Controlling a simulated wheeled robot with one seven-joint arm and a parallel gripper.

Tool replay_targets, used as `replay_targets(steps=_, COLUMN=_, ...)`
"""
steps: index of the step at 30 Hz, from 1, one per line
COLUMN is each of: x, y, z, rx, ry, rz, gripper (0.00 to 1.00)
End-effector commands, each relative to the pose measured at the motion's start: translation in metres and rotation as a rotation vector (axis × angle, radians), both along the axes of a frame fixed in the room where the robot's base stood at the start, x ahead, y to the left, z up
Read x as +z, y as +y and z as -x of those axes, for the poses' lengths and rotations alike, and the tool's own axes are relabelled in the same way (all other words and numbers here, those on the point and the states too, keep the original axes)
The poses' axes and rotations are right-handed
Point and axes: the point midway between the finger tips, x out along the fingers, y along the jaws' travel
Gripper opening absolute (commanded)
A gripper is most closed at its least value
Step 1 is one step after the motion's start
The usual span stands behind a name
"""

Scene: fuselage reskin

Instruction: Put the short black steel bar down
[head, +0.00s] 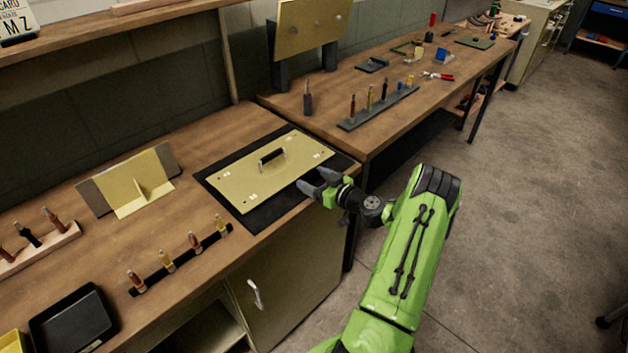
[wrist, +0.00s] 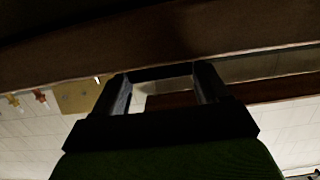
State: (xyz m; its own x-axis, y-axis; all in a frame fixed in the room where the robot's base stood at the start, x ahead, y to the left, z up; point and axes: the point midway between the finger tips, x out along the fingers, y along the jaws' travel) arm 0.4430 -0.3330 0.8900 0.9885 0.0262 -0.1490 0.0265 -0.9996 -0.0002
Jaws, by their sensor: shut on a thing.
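My gripper (head: 316,184) is at the right front corner of the black mat (head: 240,216), close to the bench edge. In the wrist view, its two fingers (wrist: 162,88) stand apart with a short dark bar (wrist: 158,72) across their tips. I take this to be the short black steel bar, and the gripper is shut on it. In the head view the bar cannot be told from the dark fingers. Whether it touches the mat or bench is unclear.
A yellow panel (head: 243,190) with a black handle (head: 271,156) lies on the mat. A black strip with several pins (head: 180,260), an angled yellow bracket (head: 130,180) and a black tray (head: 72,320) are to the left. A second bench (head: 400,125) stands beyond.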

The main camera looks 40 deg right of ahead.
Motion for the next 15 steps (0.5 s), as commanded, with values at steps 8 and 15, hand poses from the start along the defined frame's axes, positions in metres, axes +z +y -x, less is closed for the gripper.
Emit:
replay_targets(steps=8, x=-0.0022, y=0.0003, z=-0.0001, rx=0.001, ry=0.001, rz=0.0, gripper=0.8)
replay_targets(steps=15, x=-0.0016, y=0.0003, z=-0.0001, rx=0.001, ry=0.001, rz=0.0, gripper=1.0)
